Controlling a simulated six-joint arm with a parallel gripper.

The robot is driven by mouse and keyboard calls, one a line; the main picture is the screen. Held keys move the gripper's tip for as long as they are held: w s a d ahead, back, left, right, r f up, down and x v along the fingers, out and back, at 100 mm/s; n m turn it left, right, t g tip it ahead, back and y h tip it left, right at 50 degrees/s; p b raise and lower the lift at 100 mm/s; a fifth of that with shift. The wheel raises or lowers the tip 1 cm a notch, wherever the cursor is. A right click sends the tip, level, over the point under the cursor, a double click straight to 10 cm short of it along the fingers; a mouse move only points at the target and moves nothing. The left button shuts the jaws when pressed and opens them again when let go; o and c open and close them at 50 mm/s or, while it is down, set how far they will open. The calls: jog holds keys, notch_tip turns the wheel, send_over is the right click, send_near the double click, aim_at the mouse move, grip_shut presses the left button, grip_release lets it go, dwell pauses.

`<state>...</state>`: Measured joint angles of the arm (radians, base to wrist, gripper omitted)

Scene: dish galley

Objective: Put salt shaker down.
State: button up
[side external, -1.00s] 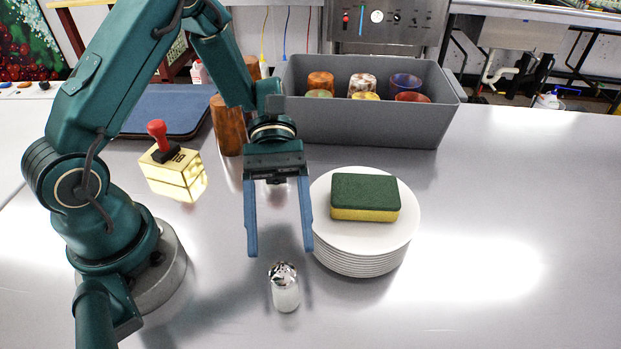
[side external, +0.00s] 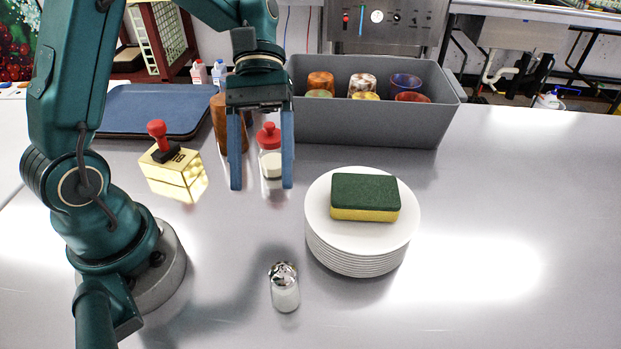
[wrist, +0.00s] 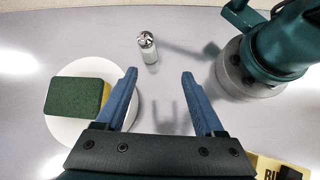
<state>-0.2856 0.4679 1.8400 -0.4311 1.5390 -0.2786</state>
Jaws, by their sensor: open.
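The salt shaker (side external: 284,289), clear with a shiny metal top, stands upright on the steel counter near the front, in front of the plate stack. It also shows upright in the wrist view (wrist: 147,46), beyond the fingertips. My gripper (side external: 261,187) is open and empty, with its blue fingers pointing down. It is raised above the counter, farther back than the shaker and clear of it. The fingers (wrist: 160,72) also show spread apart in the wrist view with nothing between them.
A stack of white plates (side external: 318,225) bears a green and yellow sponge (side external: 364,197). A red-capped bottle (side external: 270,160) stands behind the fingers. A grey bin (side external: 365,128) of cups stands at the back, a yellow block with a red knob (side external: 173,172) at left. The right side is clear.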

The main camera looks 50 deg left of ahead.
jog(key=s+a+r+m+t+y, duration=0.3)
jog(key=m+t+y, duration=0.4)
jog(key=t, duration=0.4)
jog(key=shift+s+a+r+m, duration=0.2)
jog(key=shift+s+r+m, duration=0.25)
jog(key=shift+m, duration=0.25)
dwell(0.4)
